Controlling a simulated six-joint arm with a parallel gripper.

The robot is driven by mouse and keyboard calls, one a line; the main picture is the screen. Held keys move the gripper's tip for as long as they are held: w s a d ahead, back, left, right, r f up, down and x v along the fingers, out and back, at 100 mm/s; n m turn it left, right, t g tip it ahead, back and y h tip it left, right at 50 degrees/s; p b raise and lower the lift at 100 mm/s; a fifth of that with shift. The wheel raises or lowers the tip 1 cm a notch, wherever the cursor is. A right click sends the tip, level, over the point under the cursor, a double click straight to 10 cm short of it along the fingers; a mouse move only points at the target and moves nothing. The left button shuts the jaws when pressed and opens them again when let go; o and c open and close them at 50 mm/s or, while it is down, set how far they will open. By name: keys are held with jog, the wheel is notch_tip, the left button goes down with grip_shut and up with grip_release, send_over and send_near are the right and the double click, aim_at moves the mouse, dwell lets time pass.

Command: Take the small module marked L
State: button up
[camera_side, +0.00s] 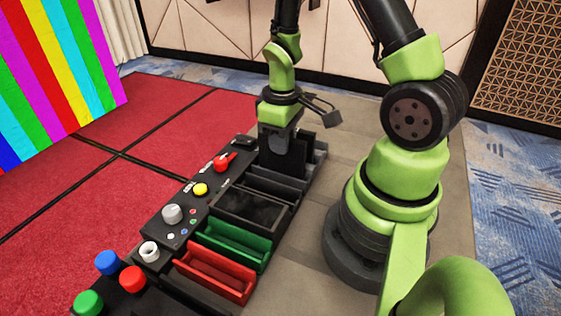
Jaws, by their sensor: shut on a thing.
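My gripper (284,160) points down at the far end of the black console (150,225), over its dark slots. It is shut on a small dark module, which is mostly hidden by the fingers and blends with the black slots. I cannot read any letter L on it from this view. I cannot tell whether the module is still seated in a slot or raised.
A green tray (232,245) and a red tray (214,275) are empty. A striped screen (60,75) stands left.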

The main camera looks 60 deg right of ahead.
jog(key=shift+r, duration=2.1)
jog(key=shift+a+r, duration=0.1)
